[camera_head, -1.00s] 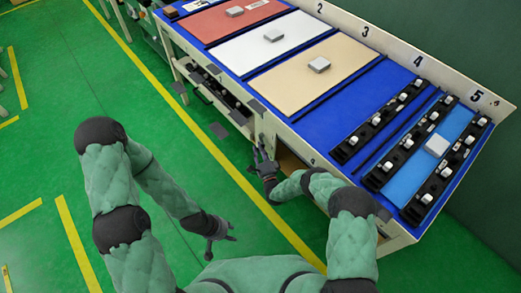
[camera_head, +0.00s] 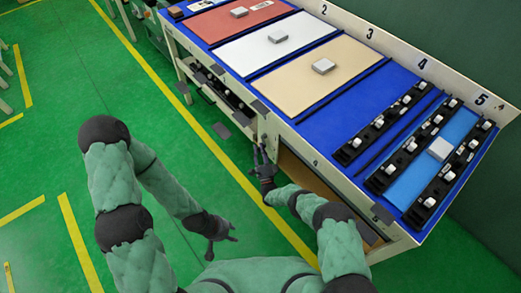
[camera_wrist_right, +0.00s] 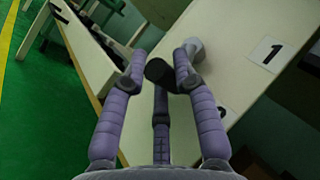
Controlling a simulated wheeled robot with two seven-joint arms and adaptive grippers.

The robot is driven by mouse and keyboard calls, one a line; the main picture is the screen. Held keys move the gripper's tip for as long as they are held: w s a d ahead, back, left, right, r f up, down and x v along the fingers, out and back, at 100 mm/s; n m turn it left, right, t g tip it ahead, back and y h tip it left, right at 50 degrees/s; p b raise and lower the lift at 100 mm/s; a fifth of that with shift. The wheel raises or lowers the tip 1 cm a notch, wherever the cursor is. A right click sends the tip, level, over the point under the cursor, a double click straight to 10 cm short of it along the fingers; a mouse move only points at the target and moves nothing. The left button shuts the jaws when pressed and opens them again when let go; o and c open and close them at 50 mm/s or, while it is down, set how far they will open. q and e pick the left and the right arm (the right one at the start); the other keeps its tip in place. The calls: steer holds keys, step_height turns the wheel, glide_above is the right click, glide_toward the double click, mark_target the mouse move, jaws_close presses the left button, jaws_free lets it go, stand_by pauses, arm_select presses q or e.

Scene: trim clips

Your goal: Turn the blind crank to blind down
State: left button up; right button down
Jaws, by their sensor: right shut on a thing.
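In the right wrist view, a black crank knob (camera_wrist_right: 159,71) sits between the fingers of my right gripper (camera_wrist_right: 161,72), with a grey cylindrical part (camera_wrist_right: 193,46) beyond it against a pale panel. The fingers are closed around the knob. In the head view, my right gripper (camera_head: 264,158) is at the front side of the long workbench (camera_head: 330,135), and the crank is too small and covered to make out there. My left gripper (camera_head: 222,236) is low over the green floor, open and empty, away from the bench. I cannot make out the blind itself.
The bench top carries a red panel (camera_head: 215,24), a white panel (camera_head: 255,50), a beige panel (camera_head: 300,85) and black strips with white clips (camera_head: 380,125). An open bay (camera_head: 310,180) lies under the bench beside my right forearm.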

steer(key=shift+w+a+r, duration=0.1)
steer(key=shift+a+r, duration=0.05)
steer(key=shift+r, duration=0.15)
steer(key=c, duration=0.9)
jaws_free()
steer(key=shift+c, duration=0.2)
steer(key=shift+f, duration=0.1)
steer(key=shift+s+f, duration=0.2)
steer(key=shift+s, duration=0.1)
steer(key=v, duration=1.1)
steer(key=shift+s, duration=0.25)
steer(key=shift+f, duration=0.1)
steer(key=shift+c, duration=0.3)
